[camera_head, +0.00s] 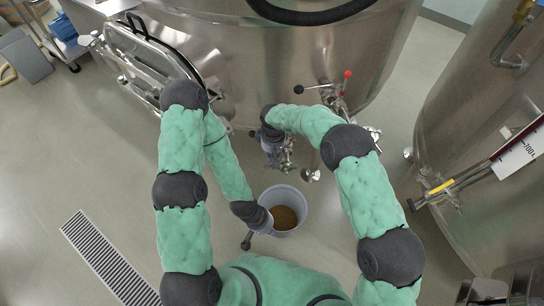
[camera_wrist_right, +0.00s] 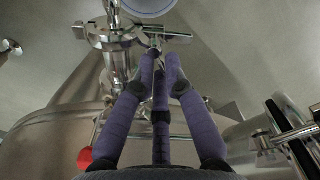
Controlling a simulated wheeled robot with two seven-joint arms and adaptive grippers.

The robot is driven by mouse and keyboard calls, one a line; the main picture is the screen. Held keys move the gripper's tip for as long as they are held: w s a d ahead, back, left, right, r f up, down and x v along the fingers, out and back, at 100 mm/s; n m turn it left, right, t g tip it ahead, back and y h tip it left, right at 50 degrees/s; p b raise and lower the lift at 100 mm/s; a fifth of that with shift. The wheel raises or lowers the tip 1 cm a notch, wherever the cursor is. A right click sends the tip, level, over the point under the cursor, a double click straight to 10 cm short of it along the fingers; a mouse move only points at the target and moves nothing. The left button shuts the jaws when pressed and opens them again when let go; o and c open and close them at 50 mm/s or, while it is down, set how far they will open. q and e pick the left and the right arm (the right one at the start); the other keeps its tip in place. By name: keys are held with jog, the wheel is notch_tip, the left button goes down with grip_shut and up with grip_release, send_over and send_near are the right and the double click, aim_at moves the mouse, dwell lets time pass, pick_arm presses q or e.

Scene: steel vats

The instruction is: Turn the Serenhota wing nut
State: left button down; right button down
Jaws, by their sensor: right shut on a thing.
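My right gripper (camera_head: 274,158) is at the steel valve fittings (camera_head: 287,163) low on the front of the middle vat. In the right wrist view its purple fingers (camera_wrist_right: 162,62) are closed together around a small metal part, the wing nut (camera_wrist_right: 158,38), beside a round pipe clamp (camera_wrist_right: 112,36). The fingertips hide much of the nut, and its turn angle cannot be made out. My left gripper (camera_head: 262,222) is lower, at the left rim of a grey bucket (camera_head: 301,202) with brown contents. Its fingers are too small and hidden to read.
The middle steel vat (camera_head: 270,65) has an oval hatch (camera_head: 150,60) and a red-knobbed valve (camera_head: 347,75). Another vat (camera_head: 470,130) with a gauge stands right. A floor drain grate (camera_head: 108,258) lies lower left.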

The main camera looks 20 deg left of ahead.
jog(key=shift+w+d+m, duration=0.1)
jog(key=shift+d+m, duration=0.05)
jog(key=shift+m, duration=0.9)
jog(key=shift+w+d+m, duration=0.1)
jog(key=shift+m, duration=0.95)
jog(key=c, duration=1.3)
grip_release()
notch_tip(320, 180, up, 12)
